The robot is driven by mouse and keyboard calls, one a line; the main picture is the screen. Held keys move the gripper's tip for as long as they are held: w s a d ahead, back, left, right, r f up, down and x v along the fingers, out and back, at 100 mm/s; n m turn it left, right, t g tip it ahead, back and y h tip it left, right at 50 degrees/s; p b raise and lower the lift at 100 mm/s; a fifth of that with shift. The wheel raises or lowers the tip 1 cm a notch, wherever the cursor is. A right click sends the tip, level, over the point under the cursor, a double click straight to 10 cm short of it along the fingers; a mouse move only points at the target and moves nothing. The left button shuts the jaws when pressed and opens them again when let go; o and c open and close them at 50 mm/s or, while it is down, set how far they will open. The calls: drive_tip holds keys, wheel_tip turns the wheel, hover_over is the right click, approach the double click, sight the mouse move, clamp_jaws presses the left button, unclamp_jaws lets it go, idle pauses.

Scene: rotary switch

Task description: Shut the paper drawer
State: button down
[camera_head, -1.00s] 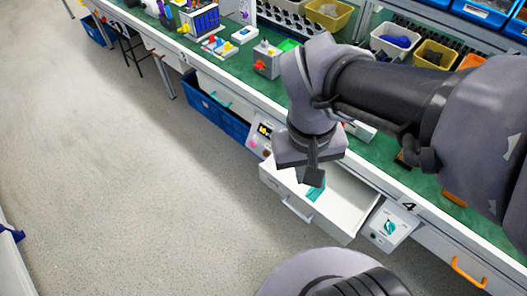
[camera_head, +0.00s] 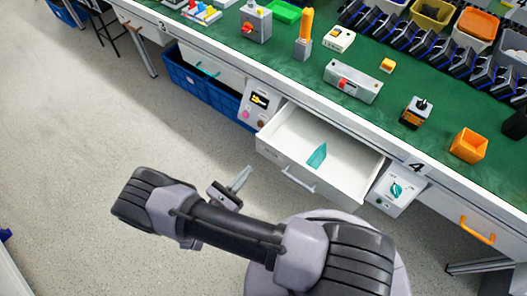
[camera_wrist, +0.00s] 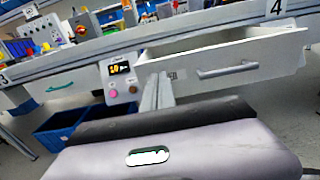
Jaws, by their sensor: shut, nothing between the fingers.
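A white drawer (camera_head: 345,178) stands pulled out from under the green workbench, with a teal flat piece (camera_head: 317,155) inside and a pale bar handle (camera_head: 298,180) on its front. In the wrist view the same drawer (camera_wrist: 275,62) shows its front and handle at the upper right. My gripper (camera_head: 241,178) is shut and empty, in front of the drawer and to the left of its handle, apart from it. In the wrist view my gripper's fingers (camera_wrist: 157,92) point up toward the drawer's left end.
A panel with a small display and buttons (camera_head: 259,103) sits left of the drawer, and a box with a teal rotary knob (camera_head: 394,189) sits right. Blue crates (camera_head: 205,90) stand under the bench at left. An orange handle (camera_head: 477,230) is at right. The floor in front is clear.

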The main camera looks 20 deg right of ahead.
sight(271, 146)
drive_tip(key=b+x, duration=0.3)
drive_tip(key=x, duration=0.7)
drive_tip(key=shift+d, duration=0.1)
drive_tip(key=shift+w, duration=0.1)
